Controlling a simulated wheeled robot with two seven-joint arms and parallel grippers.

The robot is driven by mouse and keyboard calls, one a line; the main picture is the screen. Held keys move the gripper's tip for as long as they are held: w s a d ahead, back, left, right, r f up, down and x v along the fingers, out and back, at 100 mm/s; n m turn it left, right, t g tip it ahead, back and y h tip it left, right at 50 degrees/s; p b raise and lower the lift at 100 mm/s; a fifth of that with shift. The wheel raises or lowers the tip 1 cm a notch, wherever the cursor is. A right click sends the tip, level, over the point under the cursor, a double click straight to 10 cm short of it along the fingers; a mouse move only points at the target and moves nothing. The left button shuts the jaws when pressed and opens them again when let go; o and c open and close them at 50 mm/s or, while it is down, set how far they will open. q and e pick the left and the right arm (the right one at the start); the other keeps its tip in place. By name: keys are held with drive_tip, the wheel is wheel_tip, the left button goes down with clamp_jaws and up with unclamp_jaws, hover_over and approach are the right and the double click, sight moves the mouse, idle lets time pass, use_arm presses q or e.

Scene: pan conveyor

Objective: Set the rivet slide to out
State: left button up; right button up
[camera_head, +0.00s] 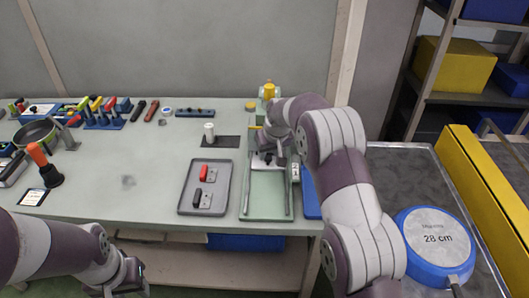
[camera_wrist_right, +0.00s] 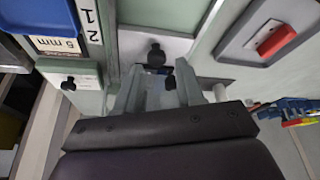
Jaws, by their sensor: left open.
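A green fixture with a grey frame (camera_head: 267,217) stands at the table's front edge. A light plate at its far end carries a black knob, seen in the right wrist view (camera_wrist_right: 155,55); this may be the rivet slide, but no label confirms it. My right gripper (camera_head: 270,157) is over that end. In the wrist view its two fingers (camera_wrist_right: 162,90) are apart, with the knob just beyond and between the tips; I cannot tell whether they touch it. My left gripper (camera_head: 128,284) is open and empty, low at the left, in front of the table.
A grey tray (camera_head: 184,207) with red and black parts lies left of the fixture. A small box marked 1 and 2 (camera_head: 295,171) and a blue bin (camera_head: 312,197) are at its right. A blue pan (camera_head: 432,270) lies on the conveyor (camera_head: 395,165).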

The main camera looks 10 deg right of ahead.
sight(268, 158)
drive_tip(key=x, duration=0.3)
drive_tip(key=shift+w+d, duration=0.15)
drive_tip(key=shift+d, duration=0.1)
drive_tip(key=shift+f, duration=0.15)
drive_tip(key=shift+a, duration=0.1)
clamp_jaws()
use_arm(q)
drive_tip(key=shift+w+d+r, duration=0.1)
drive_tip(key=shift+w+d, duration=0.05)
drive_tip(key=shift+d, duration=0.05)
